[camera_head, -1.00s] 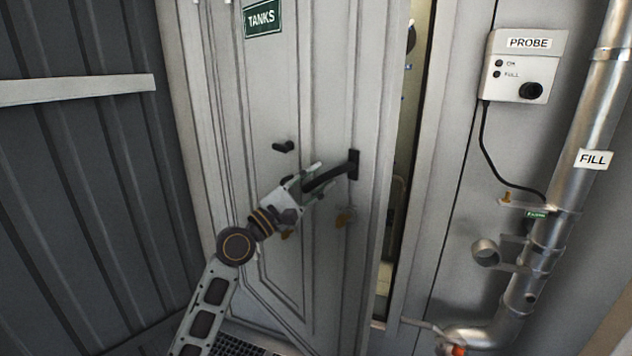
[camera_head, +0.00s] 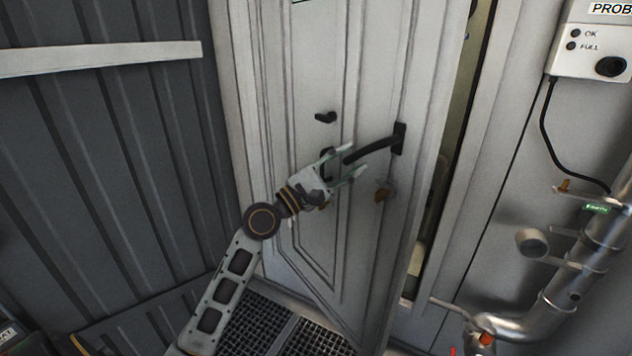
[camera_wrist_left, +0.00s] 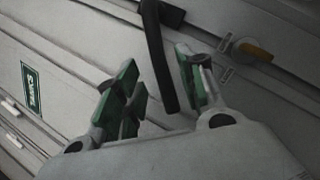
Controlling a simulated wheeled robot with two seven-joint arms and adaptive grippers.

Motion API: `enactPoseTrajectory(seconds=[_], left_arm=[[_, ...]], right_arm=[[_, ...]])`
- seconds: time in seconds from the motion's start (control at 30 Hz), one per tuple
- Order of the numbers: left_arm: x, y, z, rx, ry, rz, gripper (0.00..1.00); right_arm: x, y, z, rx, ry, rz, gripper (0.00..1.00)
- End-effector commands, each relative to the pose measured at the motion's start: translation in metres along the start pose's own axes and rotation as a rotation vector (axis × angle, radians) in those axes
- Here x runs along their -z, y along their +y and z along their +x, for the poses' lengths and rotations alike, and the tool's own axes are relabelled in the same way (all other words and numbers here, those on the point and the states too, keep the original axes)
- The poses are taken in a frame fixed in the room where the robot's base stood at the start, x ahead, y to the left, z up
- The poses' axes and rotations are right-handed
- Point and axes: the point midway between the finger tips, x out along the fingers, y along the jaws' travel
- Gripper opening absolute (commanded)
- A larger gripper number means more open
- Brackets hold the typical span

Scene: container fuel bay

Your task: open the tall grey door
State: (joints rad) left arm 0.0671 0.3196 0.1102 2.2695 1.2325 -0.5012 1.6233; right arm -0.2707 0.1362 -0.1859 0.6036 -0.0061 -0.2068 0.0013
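The tall grey door (camera_head: 360,60) stands ajar, with a narrow gap along its right edge. Its black lever handle (camera_head: 375,148) points left and slightly down from its plate; it also shows in the left wrist view (camera_wrist_left: 157,55). My left gripper (camera_head: 352,162) is at the free end of the lever. In the left wrist view its green-padded fingers (camera_wrist_left: 158,88) are apart, with the lever's end between them and space visible on both sides. My right gripper is not in view.
A grey corrugated wall (camera_head: 110,150) with a pale bar (camera_head: 100,58) stands left of the door. Grating (camera_head: 265,325) covers the floor below. A probe box (camera_head: 597,45) with a hanging cable and a metal pipe (camera_head: 560,300) are right of the frame.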

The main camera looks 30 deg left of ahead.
Motion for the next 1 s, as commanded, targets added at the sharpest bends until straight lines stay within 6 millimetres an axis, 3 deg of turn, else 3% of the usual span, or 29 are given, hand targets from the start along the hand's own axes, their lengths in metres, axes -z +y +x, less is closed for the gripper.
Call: enactPoseTrajectory(seconds=[1.0], left_arm=[[0.000,0.001,-0.074,-0.002,0.000,-0.003,0.39]], right_arm=[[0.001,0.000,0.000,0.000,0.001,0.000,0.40]])
